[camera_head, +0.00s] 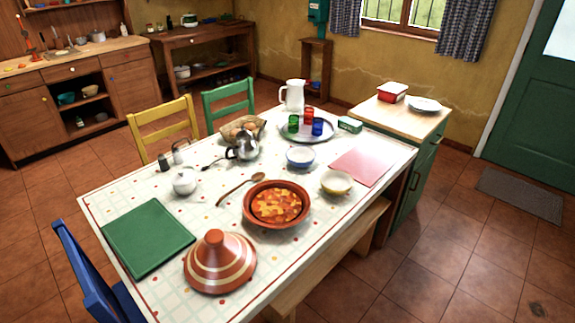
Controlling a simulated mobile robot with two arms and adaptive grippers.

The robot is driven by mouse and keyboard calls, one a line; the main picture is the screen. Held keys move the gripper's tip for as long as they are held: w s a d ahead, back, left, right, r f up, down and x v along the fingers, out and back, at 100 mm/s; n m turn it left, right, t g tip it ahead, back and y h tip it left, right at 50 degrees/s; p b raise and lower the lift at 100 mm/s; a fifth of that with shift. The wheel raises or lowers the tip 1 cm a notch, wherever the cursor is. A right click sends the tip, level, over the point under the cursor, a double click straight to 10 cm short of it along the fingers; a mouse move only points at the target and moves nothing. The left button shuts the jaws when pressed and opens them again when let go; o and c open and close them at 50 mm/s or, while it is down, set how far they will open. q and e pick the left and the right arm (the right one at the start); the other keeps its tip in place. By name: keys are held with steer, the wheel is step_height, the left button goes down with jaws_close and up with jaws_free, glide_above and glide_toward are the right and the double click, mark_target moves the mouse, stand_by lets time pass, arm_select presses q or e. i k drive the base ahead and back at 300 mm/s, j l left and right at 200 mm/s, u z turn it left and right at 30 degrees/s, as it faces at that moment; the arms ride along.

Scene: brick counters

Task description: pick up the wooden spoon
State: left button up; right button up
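The wooden spoon (240,184) lies on the white patterned cloth of the table (329,205), near its middle. Its rounded end points to the upper right, close to the rim of the brown bowl of stew (276,204). Its other end reaches towards the lower left. The whole spoon shows, with nothing on top of it. Neither of my grippers shows in the head view.
A striped clay lid (220,262) and green mat (148,238) lie nearer. A white sugar pot (185,181), metal teapot (243,145) and blue-rimmed bowl (300,157) stand beyond the spoon. A yellow bowl (337,183) is right of the stew. Chairs and a bench flank the table.

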mark_target(257, 177)
steer(key=i+l+u, duration=0.1)
steer(key=u, duration=0.35)
steer(key=l+u, duration=0.1)
steer(key=u, duration=0.3)
steer(key=i+l+u, duration=0.3)
steer(key=l, duration=0.35)
steer(key=l+u, duration=0.3)
steer(key=l, duration=0.35)
steer(key=l+u, duration=0.25)
steer(key=l, duration=0.45)
